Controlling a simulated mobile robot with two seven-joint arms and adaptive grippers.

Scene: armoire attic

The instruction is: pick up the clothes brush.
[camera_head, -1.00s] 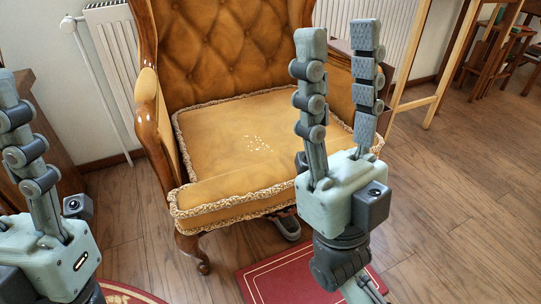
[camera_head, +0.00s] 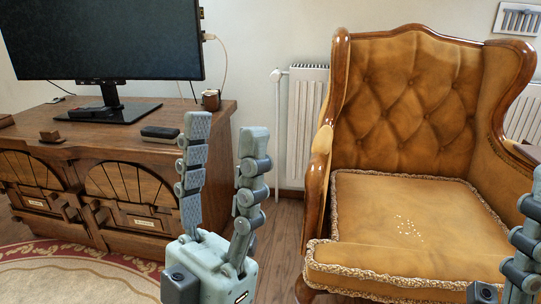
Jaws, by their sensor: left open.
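I cannot tell for sure which thing is the clothes brush. A dark, oblong, low object (camera_head: 160,133) that may be it lies on the wooden cabinet top, near its front right edge. My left gripper (camera_head: 225,133) is open and empty, fingers pointing up. In the picture it stands just right of the dark object, in front of the cabinet's right end; I see no contact. Only part of my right gripper (camera_head: 527,245) shows at the right edge, in front of the armchair, and its other finger is out of view.
The cabinet (camera_head: 215,118) bears a large monitor (camera_head: 105,40), a mug (camera_head: 211,100) and a small brown wooden piece (camera_head: 52,136). A tan armchair (camera_head: 400,215) with crumb-like bits (camera_head: 408,227) on its seat stands right. A radiator (camera_head: 303,125) is behind. A round rug (camera_head: 70,275) lies front left.

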